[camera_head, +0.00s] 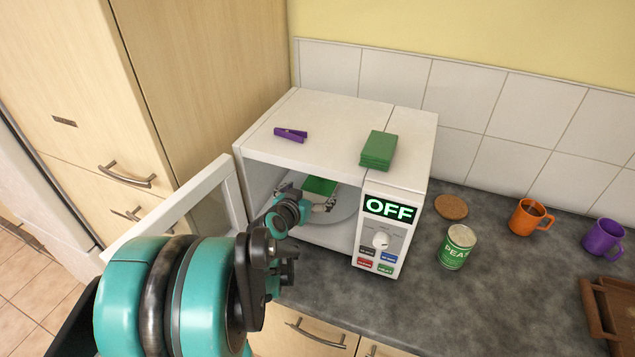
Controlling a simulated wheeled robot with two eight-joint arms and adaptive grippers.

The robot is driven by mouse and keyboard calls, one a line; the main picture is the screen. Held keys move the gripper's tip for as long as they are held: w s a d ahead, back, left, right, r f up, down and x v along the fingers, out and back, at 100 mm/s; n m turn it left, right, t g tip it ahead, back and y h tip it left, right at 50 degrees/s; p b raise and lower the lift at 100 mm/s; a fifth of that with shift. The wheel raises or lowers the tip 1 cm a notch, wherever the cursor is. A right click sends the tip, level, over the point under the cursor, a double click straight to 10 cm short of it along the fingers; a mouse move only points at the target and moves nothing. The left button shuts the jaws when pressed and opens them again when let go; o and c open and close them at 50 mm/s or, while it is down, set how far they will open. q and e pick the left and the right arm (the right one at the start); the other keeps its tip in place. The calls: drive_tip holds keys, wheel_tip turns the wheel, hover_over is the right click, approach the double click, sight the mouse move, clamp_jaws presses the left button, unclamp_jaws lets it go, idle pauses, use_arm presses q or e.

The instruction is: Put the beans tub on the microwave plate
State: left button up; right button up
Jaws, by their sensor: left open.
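The white microwave (285,160) stands on the counter with its door (185,205) swung open to the left. Its round pale plate (345,207) shows inside. A green-topped thing (320,186), likely the beans tub, is inside over the plate; its label and lower part are hidden by my gripper. My left arm reaches in through the opening. My left gripper (322,204) is open, close to the green-topped thing at its near side; I cannot tell whether they touch. My right gripper is not in view.
On the microwave's top lie a purple clip (290,134) and a green block (378,150). Right of it stand a green peas can (457,247), a cork coaster (451,207), an orange mug (528,217) and a purple mug (602,237). A brown tray (606,300) sits far right. The front counter is clear.

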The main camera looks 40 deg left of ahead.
use_arm(q)
drive_tip(key=p+v, duration=0.1)
drive_tip(key=v, duration=0.3)
drive_tip(key=shift+s, duration=0.15)
idle(0.4)
